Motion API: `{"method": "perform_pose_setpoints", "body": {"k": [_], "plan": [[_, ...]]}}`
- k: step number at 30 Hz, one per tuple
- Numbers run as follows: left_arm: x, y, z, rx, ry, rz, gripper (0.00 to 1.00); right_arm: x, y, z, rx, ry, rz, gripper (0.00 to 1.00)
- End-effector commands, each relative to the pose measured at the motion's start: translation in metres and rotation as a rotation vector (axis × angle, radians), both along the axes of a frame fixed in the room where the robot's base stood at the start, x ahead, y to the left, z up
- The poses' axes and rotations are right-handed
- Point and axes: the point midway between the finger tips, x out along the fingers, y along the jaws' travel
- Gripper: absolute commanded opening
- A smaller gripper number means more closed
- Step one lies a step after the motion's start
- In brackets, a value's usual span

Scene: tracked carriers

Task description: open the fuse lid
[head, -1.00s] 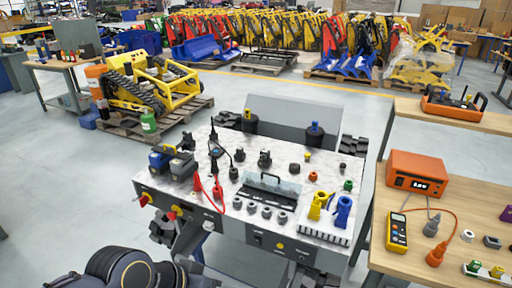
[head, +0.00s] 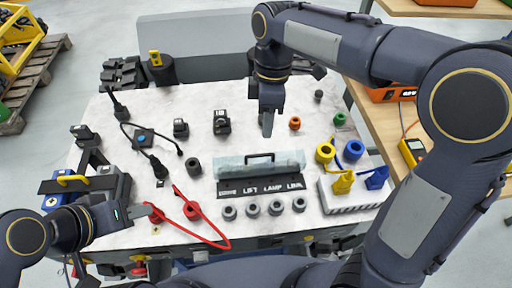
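The fuse lid appears to be the clear, pale panel (head: 235,166) with a black bar handle (head: 260,158), in the middle of the light worktop. It looks closed, lying over a dark strip with white lettering. My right gripper (head: 268,124) points down behind the lid, apart from the handle, beside a black switch block. Its fingers are seen edge-on, so their opening is unclear. My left gripper (head: 143,211) is at the worktop's left front, beside the end of a red lead (head: 205,226). I cannot tell whether it holds that end.
Several grey round knobs (head: 253,210) line the lid's front. Yellow (head: 342,182) and blue (head: 376,178) clamps stand on the right. Black cabled connectors (head: 143,138) lie at the left.

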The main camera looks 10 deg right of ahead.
Motion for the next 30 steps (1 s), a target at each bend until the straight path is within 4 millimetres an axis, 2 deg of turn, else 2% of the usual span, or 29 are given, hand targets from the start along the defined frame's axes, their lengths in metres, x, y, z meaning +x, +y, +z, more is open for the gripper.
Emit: {"method": "perform_pose_setpoints", "body": {"k": [1, 3, 6, 21, 30], "plan": [[0.000, 0.000, -0.003, 0.000, 0.000, 0.000, 0.36, 0.004, 0.011, -0.005, -0.021, 0.005, 0.054, 0.31], [0.000, 0.000, -0.003, 0.000, 0.000, 0.000, 0.36, 0.007, 0.019, -0.008, -0.038, 0.011, 0.104, 0.31], [0.000, 0.000, -0.004, 0.000, 0.000, 0.000, 0.36, 0.008, 0.024, -0.013, -0.051, 0.016, 0.140, 0.31], [0.000, 0.000, -0.011, 0.000, 0.000, 0.000, 0.36, -0.006, 0.024, -0.079, -0.051, 0.018, 0.143, 0.31], [0.000, 0.000, -0.011, 0.000, 0.000, 0.000, 0.36, -0.007, 0.024, -0.086, -0.050, 0.016, 0.143, 0.31]]}}
